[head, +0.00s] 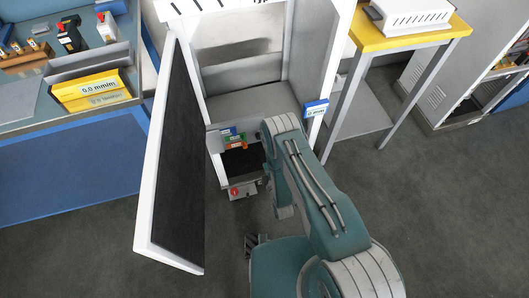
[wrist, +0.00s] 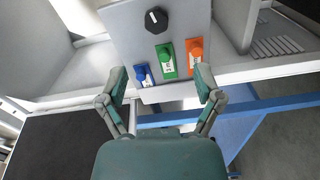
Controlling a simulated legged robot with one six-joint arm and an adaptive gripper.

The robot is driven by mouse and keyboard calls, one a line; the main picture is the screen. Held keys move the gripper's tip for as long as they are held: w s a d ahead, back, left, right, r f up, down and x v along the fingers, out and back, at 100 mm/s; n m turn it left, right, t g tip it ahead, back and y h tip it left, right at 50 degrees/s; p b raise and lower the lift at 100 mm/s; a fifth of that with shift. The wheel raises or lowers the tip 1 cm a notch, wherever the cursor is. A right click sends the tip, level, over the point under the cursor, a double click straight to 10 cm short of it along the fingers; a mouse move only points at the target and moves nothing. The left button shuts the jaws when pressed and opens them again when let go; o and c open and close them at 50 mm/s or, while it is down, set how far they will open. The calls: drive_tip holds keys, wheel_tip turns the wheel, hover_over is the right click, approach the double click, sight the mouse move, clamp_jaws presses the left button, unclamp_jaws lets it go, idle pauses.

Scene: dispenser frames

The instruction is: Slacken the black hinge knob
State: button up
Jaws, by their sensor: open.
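A round black knob (wrist: 156,20) with a white pointer line sits on a grey panel (wrist: 122,22) in the wrist view. It is the only black knob I can make out; I cannot tell whether it is at a hinge. Below it are a blue (wrist: 143,75), a green (wrist: 166,61) and an orange (wrist: 195,50) labelled fitting. My gripper (wrist: 160,78) is open and empty, its fingers apart below the knob, with the coloured fittings showing between them. In the head view my arm hides part of the cabinet, and I cannot make out the knob there.
A white-framed door with a dark face (head: 178,150) stands open on the left of the white cabinet (head: 245,102). A workbench (head: 60,118) is at the left. A yellow-topped table (head: 400,38) is at the right. Grey floor (head: 450,220) is clear at the lower right.

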drive_tip(key=w+a+m, duration=0.1)
drive_tip(key=w+m, duration=0.2)
drive_tip(key=m, duration=0.2)
drive_tip(key=w+a+m, duration=0.1)
drive_tip(key=w+m, duration=0.3)
drive_tip(key=m, duration=0.2)
drive_tip(key=w+m, duration=0.4)
drive_tip(key=m, duration=0.1)
drive_tip(key=shift+a+r, duration=0.2)
drive_tip(key=shift+a, duration=0.2)
drive_tip(key=shift+m, duration=0.3)
drive_tip(key=c, duration=1.2)
